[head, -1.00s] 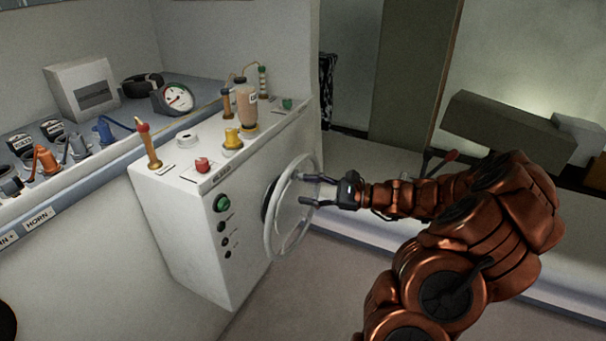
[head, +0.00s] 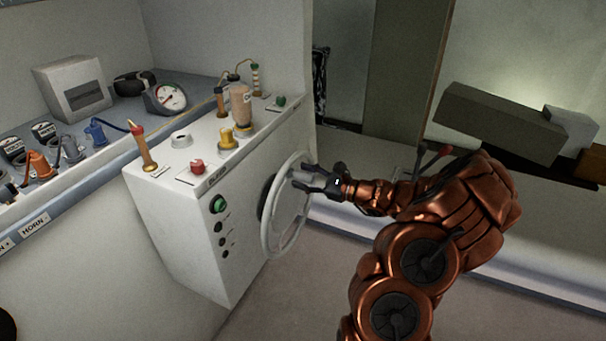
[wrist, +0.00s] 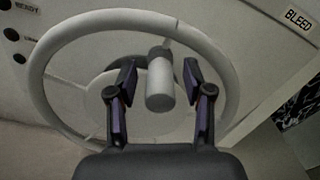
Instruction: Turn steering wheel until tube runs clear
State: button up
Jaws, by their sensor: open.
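The pale steering wheel (head: 268,240) is mounted on the side of a white console, and it fills much of the wrist view (wrist: 40,88). A whitish cylindrical knob (wrist: 160,82) points toward my wrist camera inside the upper rim. My gripper (head: 300,178) is at the wheel's upper right; its open fingers (wrist: 160,90) lie either side of the knob, with gaps visible. A bottle of brownish fluid (head: 241,106) stands on the console. A thin tube (head: 243,62) arches behind it between two small posts; its contents are too small to tell.
The white console (head: 180,235) carries a red button (head: 197,166), a yellow knob (head: 226,138) and a handle with a red tip (head: 142,148). A gauge (head: 170,97) and plugs stand on the left shelf. A "BLEED" label (wrist: 299,19) shows at upper right. Floor in front is clear.

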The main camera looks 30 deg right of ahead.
jog(key=shift+w+a, duration=0.15)
jog(key=shift+w, duration=0.1)
jog(key=shift+c, duration=0.2)
grip_shut()
dwell(0.4)
